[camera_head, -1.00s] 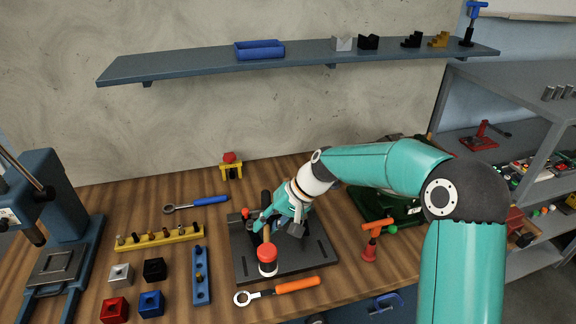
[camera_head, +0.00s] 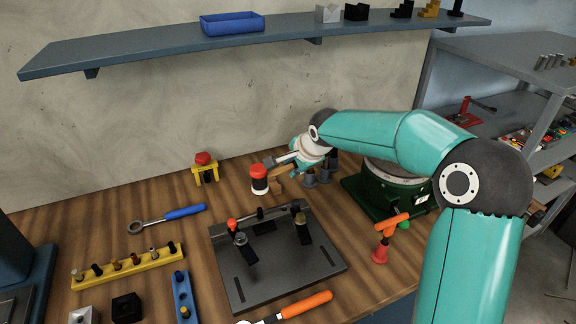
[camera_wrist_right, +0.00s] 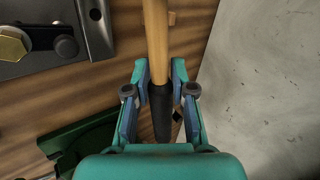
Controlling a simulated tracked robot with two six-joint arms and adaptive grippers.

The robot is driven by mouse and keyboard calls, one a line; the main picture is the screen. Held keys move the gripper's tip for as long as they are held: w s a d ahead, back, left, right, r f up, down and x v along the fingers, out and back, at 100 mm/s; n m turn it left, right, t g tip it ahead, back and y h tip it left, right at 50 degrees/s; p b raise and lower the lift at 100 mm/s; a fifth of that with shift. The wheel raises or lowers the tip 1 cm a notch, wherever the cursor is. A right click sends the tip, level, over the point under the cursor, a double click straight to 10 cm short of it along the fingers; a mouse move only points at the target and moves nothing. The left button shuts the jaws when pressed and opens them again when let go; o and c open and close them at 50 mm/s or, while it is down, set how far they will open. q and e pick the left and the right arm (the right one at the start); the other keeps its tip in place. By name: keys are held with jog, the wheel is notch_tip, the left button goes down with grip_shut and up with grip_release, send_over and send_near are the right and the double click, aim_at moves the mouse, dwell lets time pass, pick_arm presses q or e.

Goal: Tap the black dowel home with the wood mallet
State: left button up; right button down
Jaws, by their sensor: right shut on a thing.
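In the right wrist view the gripper (camera_wrist_right: 160,92) closes around the black grip of the wooden handle (camera_wrist_right: 156,40). A black part (camera_head: 264,227) sits at the back of the fixture between clamps; I cannot tell whether it is the black dowel or holds it. My left gripper is not in view.
A yellow rack (camera_head: 128,266) of several pegs and a blue rack (camera_head: 183,297) stand left of the fixture. An orange-handled wrench (camera_head: 305,304) lies in front. A dark green machine (camera_head: 390,185) and an orange-red tool (camera_head: 385,235) stand right. A shelf (camera_head: 150,54) hangs above.

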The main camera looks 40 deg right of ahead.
jog(key=shift+w+a+f, duration=0.25)
jog(key=shift+f, duration=0.3)
notch_tip(320, 180, down, 2)
jog(key=b, duration=0.2)
jog(key=shift+s+f+b, duration=0.1)
jog(key=shift+f+b, duration=0.15)
jog(key=shift+b, duration=0.1)
jog(key=shift+r, duration=0.1)
jog(key=shift+b, duration=0.3)
